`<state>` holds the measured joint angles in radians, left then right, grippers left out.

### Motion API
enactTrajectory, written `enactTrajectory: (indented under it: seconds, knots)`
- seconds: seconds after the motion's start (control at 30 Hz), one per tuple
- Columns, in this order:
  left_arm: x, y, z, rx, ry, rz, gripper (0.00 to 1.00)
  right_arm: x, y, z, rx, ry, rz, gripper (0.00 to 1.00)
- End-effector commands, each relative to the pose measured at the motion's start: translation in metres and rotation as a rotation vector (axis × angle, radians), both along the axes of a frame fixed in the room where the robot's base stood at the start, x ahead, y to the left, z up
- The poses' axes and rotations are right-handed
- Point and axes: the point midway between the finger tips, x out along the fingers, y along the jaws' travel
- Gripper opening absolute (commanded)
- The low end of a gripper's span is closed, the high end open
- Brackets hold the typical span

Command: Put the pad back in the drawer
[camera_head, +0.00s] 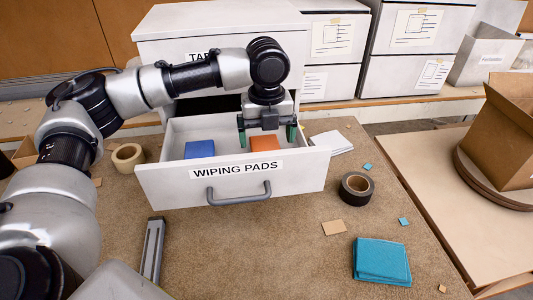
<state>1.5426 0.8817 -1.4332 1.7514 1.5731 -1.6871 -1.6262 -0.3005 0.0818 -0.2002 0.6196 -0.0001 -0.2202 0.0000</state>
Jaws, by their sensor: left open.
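The drawer (170,182) labelled "WIPING PADS" is pulled open from a white cabinet (210,22). A blue pad (199,149) lies inside it on the left. An orange pad (264,143) is in the drawer on the right. My left gripper (268,140) points down over the drawer, open, with its green-tipped fingers on either side of the orange pad. I cannot tell whether the fingers touch it. A teal pad stack (381,261) lies on the bench at the lower right, outside the drawer. My right gripper is not in view.
A dark tape roll (356,187) and white paper (331,142) lie right of the drawer. A tan tape roll (128,157) is left of it. A metal bar (153,250) lies in front. A cardboard box (505,130) stands far right. Bench space before the drawer is mostly clear.

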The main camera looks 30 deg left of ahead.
Motion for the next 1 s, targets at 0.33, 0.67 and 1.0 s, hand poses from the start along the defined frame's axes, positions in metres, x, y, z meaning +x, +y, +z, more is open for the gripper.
enactTrajectory:
  seconds: [0.33,0.67,1.0]
  knots:
    - [0.0,-0.001,0.056,-0.001,-0.001,0.0,0.95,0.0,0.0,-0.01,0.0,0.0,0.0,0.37]
    - [0.0,-0.001,0.063,0.0,0.001,0.0,0.95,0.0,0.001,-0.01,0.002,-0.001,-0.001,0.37]
    - [0.0,-0.001,0.063,0.0,0.001,0.0,0.95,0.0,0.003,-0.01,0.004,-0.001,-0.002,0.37]
